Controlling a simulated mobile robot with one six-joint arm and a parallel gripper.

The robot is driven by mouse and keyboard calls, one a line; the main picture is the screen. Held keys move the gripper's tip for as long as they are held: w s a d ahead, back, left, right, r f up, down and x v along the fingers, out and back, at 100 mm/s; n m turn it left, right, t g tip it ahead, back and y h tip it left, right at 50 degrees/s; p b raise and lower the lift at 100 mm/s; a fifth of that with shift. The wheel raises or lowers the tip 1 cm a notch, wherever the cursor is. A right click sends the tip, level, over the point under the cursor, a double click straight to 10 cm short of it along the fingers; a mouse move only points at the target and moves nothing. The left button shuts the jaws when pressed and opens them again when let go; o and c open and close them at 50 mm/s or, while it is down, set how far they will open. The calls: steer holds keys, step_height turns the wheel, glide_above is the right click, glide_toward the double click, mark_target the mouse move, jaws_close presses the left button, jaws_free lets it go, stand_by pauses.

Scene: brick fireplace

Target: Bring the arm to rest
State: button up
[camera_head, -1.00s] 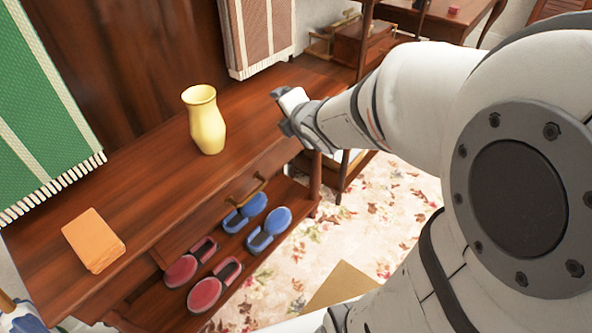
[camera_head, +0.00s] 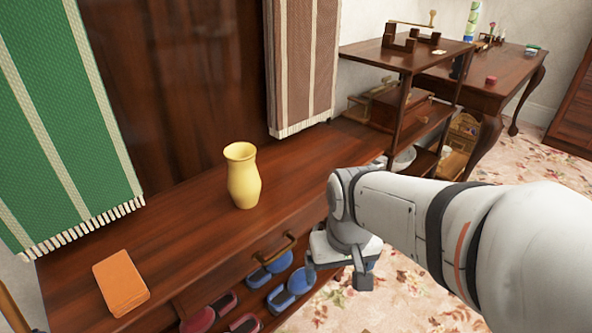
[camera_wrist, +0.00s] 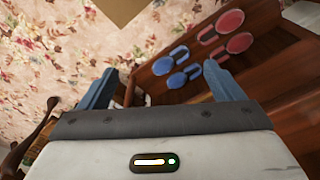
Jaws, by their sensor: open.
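My arm reaches in from the right of the head view, and my gripper (camera_head: 338,277) hangs at its end, in front of the wooden console's drawer edge. The gripper points down and is empty. In the wrist view my gripper (camera_wrist: 158,90) shows its two blue-grey fingers spread well apart, with nothing between them. Beyond the fingers are the flowered carpet and the console's lower shelf.
The wooden console (camera_head: 190,250) holds a yellow vase (camera_head: 243,176) and an orange block (camera_head: 121,283). Blue slippers (camera_wrist: 170,63) and red slippers (camera_wrist: 228,32) lie on its lower shelf. A tiered side table (camera_head: 375,53) stands behind my arm. Flowered carpet (camera_head: 400,300) lies open on the right.

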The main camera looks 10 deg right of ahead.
step_height(320, 180, up, 26)
steer(key=t+p, duration=0.1)
steer(key=p, duration=2.1)
steer(key=shift+s+f+p, duration=0.25)
steer(key=shift+p, duration=0.1)
